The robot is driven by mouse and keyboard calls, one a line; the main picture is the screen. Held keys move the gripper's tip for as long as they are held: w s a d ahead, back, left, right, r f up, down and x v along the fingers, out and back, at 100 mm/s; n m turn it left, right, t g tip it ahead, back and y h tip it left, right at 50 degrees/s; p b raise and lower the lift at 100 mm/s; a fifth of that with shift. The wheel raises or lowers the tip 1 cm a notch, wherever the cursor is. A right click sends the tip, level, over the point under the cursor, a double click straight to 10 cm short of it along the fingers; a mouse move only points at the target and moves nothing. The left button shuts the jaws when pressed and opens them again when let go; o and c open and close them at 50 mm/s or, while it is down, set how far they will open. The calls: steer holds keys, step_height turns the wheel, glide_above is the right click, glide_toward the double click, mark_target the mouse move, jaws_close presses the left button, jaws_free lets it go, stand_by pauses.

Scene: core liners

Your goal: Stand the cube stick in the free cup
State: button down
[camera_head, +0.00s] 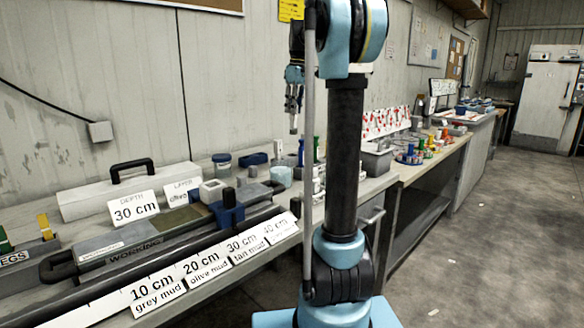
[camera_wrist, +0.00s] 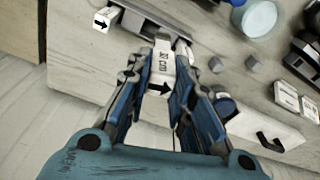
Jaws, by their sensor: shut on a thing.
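In the wrist view my gripper (camera_wrist: 163,85) is shut on a pale stick (camera_wrist: 161,66) with dark lettering and a black arrow; I take it for the cube stick. In the head view my gripper (camera_head: 294,103) hangs above the bench at the wall side of my arm, and a thin grey piece (camera_head: 293,123) points down from it. A white block with an arrow (camera_wrist: 103,19) lies near the drawer-like edge at the wrist view's upper left. I cannot tell which vessel is the free cup; part of the bench is hidden behind my arm.
A grey bin (camera_head: 376,162) stands right of my arm.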

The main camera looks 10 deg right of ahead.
mark_target(292, 125)
steer(key=w+f+m, duration=0.1)
steer(key=f, duration=0.1)
steer(key=w+f+m, duration=0.1)
steer(key=f, duration=0.2)
steer(key=w+f, duration=0.1)
steer(key=f, duration=0.2)
steer(key=shift+w+a+f+m, duration=0.1)
steer(key=shift+w+f+m, duration=0.05)
steer(key=shift+w+m, duration=0.2)
steer(key=shift+s+f, duration=0.1)
steer(key=shift+f, duration=2.5)
steer(key=c, duration=1.4)
jaws_free()
steer(key=r, duration=0.8)
steer(key=s+d+r, duration=0.1)
steer(key=r, duration=0.3)
steer(key=shift+s, duration=0.15)
